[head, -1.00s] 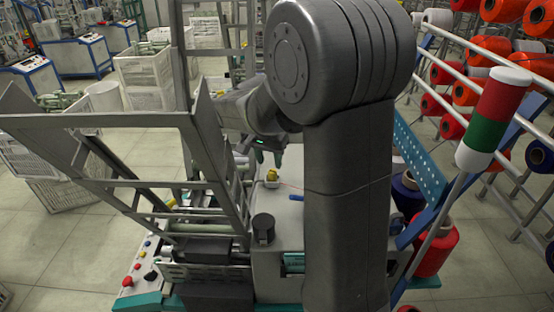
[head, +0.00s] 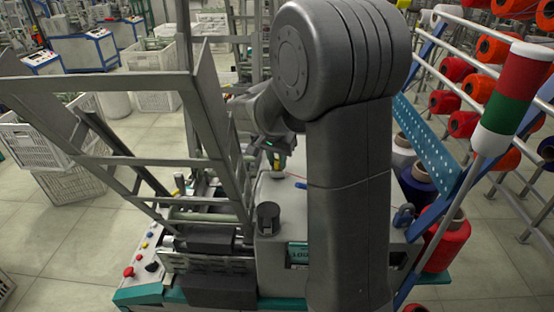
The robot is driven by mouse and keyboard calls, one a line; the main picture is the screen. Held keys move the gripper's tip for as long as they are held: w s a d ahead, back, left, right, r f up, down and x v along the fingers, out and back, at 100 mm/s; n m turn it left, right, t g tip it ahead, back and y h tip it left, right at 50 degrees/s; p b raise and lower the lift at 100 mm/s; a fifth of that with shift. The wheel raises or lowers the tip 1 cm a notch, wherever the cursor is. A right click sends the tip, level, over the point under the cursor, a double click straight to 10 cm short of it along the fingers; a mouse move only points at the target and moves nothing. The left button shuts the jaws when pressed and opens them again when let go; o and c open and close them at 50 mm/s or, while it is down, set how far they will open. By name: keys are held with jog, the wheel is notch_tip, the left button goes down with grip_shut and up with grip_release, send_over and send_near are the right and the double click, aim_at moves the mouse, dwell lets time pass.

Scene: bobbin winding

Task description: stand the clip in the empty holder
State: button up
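My gripper (head: 279,160) is small and partly hidden behind my own arm, low over the far part of the grey machine top. Its fingertips are at or just above a small yellow object (head: 277,171); I cannot tell whether they touch it or are shut. A dark round cup-like holder (head: 268,218) stands on the near part of the machine top; I cannot make out its inside. A small blue object (head: 301,185) lies on the top, right of the yellow one. I cannot tell for sure which small object is the clip.
A tilted grey metal frame (head: 215,130) rises left of the machine top. A control panel (head: 140,268) with a red button is at lower left. A red, green and white signal lamp (head: 509,100) and a blue perforated rail (head: 428,143) stand at right, near thread spools.

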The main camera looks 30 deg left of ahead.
jog(key=shift+w+p+v, duration=0.2)
jog(key=shift+p+v, duration=0.35)
jog(key=shift+v, duration=0.2)
jog(key=shift+w+p+v, duration=0.15)
jog(key=shift+p+v, duration=0.4)
jog(key=shift+v, duration=0.2)
jog(key=shift+w+p+v, duration=0.2)
jog(key=shift+p+v, duration=0.35)
jog(key=shift+v, duration=0.2)
grip_shut()
